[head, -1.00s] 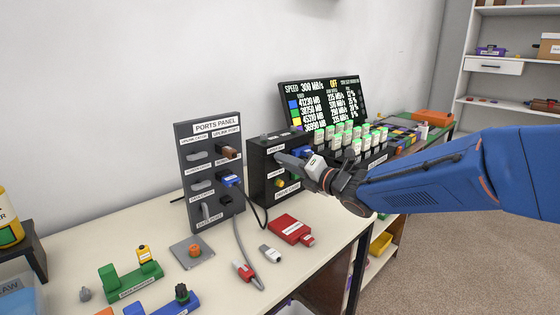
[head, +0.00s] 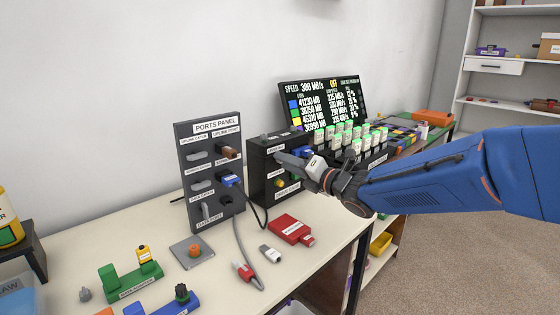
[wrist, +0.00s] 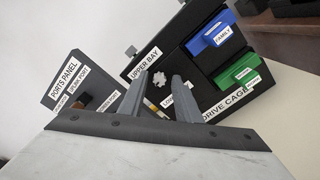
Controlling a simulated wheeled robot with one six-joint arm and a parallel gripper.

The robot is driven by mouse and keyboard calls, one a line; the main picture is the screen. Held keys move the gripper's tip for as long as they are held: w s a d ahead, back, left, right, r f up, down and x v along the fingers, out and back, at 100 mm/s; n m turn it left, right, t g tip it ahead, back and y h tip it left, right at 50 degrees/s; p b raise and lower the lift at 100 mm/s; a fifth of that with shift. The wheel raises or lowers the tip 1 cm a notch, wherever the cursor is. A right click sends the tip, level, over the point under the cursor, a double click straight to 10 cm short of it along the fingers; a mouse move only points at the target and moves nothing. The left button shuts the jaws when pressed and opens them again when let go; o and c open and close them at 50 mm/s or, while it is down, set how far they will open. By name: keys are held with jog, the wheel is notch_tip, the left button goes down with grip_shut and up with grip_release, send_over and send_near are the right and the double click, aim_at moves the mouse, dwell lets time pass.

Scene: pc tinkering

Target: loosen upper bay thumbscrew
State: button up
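The black drive cage (head: 262,190) stands on the table beside the ports panel. In the wrist view its front face (wrist: 200,82) carries the labels UPPER BAY (wrist: 145,61) and DRIVE CAGE. A pale, knobbed thumbscrew (wrist: 159,78) sits just below the UPPER BAY label. My gripper (head: 281,157) is at the cage front in the head view. In the wrist view its two fingers (wrist: 161,76) are apart, with the thumbscrew showing in the gap between the tips. Contact with it cannot be made out. The head view hides the thumbscrew behind my gripper.
A blue drive (wrist: 213,30) and a green drive (wrist: 234,72) stick out of the cage. The ports panel (head: 188,146) with plugs and cables stands to the left. A red drive (head: 291,229) and a white stick (head: 269,253) lie on the table in front.

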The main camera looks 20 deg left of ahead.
jog(key=shift+v, duration=2.9)
jog(key=v, duration=1.7)
jog(key=w+d+m+t+h, duration=0.3)
jog(key=d+m, duration=0.3)
jog(key=d, duration=0.1)
jog(key=w+d+m+t+h, duration=0.25)
jog(key=d+m+h, duration=0.2)
jog(key=d, duration=0.25)
jog(key=s+d+f+m+h, duration=0.2)
jog(key=d+m+h, duration=0.2)
jog(key=d+m, duration=0.3)
jog(key=s+d+f+m+h, duration=0.25)
jog(key=d+m, duration=0.35)
jog(key=d, duration=0.3)
jog(key=s+d+f+m+g+h, duration=0.3)
jog(key=s+d+f+m, duration=0.2)
jog(key=s+d+m, duration=0.3)
jog(key=s+f+m+g, duration=0.2)
jog(key=s+f+m, duration=0.1)
jog(key=s, duration=0.5)
jog(key=s+f+m+g, duration=0.2)
jog(key=s+m, duration=0.2)
jog(key=s, duration=0.3)
jog(key=shift+s+a+f, duration=0.2)
jog(key=shift+s+f, duration=0.2)
